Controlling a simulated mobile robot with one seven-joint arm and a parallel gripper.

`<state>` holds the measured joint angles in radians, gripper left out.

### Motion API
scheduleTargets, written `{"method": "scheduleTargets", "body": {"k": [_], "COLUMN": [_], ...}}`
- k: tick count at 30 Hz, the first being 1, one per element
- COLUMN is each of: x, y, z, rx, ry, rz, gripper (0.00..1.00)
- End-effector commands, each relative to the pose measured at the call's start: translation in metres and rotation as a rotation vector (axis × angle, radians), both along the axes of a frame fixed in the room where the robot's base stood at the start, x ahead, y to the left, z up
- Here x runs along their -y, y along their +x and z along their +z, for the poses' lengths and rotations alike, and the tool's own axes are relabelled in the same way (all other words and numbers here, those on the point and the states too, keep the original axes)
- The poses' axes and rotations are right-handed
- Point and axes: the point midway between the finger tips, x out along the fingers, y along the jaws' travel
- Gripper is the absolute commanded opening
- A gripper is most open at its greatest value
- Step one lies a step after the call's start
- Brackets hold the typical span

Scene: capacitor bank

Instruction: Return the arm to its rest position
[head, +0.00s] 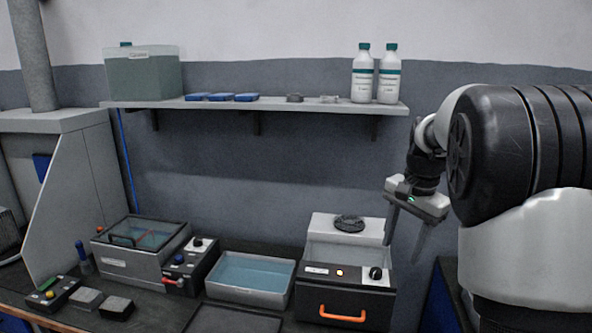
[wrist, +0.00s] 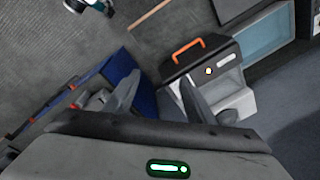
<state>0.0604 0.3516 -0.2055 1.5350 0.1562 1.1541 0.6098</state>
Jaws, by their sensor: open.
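My gripper (head: 404,243) hangs at the right in the head view, its two fingers spread apart and pointing down. Nothing is between the fingers. It is in the air at the right of the black and grey machine (head: 345,290) with the orange handle. In the wrist view my gripper (wrist: 160,105) shows along the bottom with a green light on its body. The same machine, with its orange handle (wrist: 188,50), shows beyond the fingers there. My arm fills the right side of the head view.
A shelf (head: 250,105) on the wall carries a clear tank (head: 143,78), blue items and two white bottles (head: 362,75). The bench below holds a lidded bath (head: 140,250), a tray of blue liquid (head: 250,275) and control boxes (head: 190,265). A blue cabinet (head: 441,300) stands at the right.

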Motion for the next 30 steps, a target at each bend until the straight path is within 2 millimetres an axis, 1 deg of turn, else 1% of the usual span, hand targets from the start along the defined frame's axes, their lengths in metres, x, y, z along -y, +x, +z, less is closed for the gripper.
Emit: {"method": "scheduleTargets", "body": {"k": [1, 5, 7, 8, 9, 11, 12, 13, 15, 18, 21, 25, 30], "x": [-0.007, -0.024, -0.035, -0.041, -0.048, -0.059, -0.066, -0.071, -0.080, -0.089, -0.094, -0.097, -0.097], "y": [-0.012, -0.045, -0.070, -0.082, -0.099, -0.126, -0.144, -0.158, -0.188, -0.223, -0.248, -0.266, -0.270], "z": [0.016, 0.045, 0.061, 0.068, 0.077, 0.086, 0.090, 0.093, 0.095, 0.091, 0.083, 0.075, 0.071], "rx": [0.021, 0.074, 0.110, 0.127, 0.152, 0.186, 0.211, 0.228, 0.265, 0.307, 0.337, 0.355, 0.359], "ry": [0.000, -0.014, -0.029, -0.036, -0.050, -0.076, -0.095, -0.111, -0.153, -0.214, -0.264, -0.308, -0.320], "rz": [0.033, 0.143, 0.220, 0.255, 0.309, 0.392, 0.448, 0.491, 0.585, 0.702, 0.788, 0.853, 0.873], "gripper": [0.50, 0.50, 0.50, 0.50, 0.50, 0.50, 0.50, 0.50, 0.50, 0.50, 0.50, 0.50, 0.50]}}
